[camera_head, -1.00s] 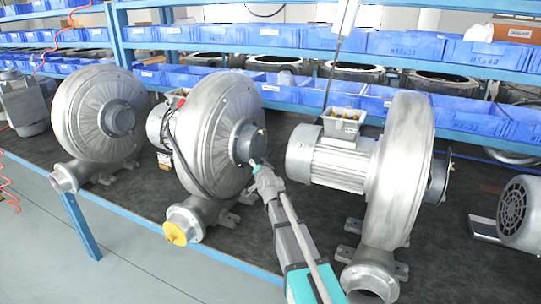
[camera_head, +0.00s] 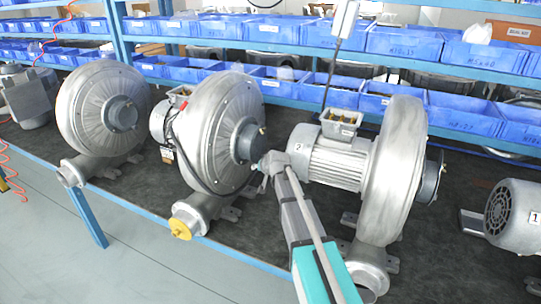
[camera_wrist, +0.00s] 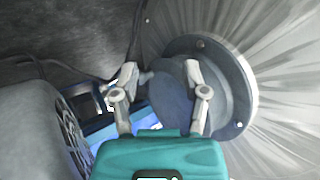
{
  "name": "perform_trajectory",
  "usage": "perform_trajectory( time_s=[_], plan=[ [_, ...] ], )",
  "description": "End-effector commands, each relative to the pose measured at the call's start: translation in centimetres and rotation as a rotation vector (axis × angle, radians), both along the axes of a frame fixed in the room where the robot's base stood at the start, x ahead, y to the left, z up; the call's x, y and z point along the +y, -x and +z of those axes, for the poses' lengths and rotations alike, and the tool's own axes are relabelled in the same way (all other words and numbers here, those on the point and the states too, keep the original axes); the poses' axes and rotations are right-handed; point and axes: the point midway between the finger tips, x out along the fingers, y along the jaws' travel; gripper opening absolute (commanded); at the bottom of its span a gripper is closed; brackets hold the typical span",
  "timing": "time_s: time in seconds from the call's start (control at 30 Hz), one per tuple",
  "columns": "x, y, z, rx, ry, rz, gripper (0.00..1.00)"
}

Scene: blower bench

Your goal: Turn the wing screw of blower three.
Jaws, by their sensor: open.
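The grey blower (camera_head: 222,125) in the middle has a yellow cap on its outlet and a dark round hub (camera_head: 247,143) on its face. I cannot read a number on it. My gripper (camera_head: 258,167) is at the lower right of this hub, its fingers small in the head view. In the wrist view, my gripper (camera_wrist: 159,75) is open, with one finger left of the hub's end and the other in front of the hub (camera_wrist: 178,92). A small dark stub (camera_wrist: 147,77), possibly the wing screw, sticks out between the fingertips. Contact cannot be told.
A blower marked 2 (camera_head: 395,170) stands close to the right of my arm. Another blower (camera_head: 100,105) stands left, and a motor marked 1 (camera_head: 515,215) lies far right. Shelves with blue bins (camera_head: 405,42) run behind. A dark cable hangs beside the middle blower.

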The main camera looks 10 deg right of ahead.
Motion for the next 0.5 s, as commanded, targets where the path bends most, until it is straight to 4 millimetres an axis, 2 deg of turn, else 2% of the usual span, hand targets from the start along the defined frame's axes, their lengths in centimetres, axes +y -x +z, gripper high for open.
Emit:
perform_trajectory(
  time_s=[0.03,0.5],
  plan=[
    [-0.1,-0.2,0.6,0.02,0.012,0.018,0.58],
    [-0.9,0.7,1.8,0.223,0.111,0.213,0.58]
  ],
)
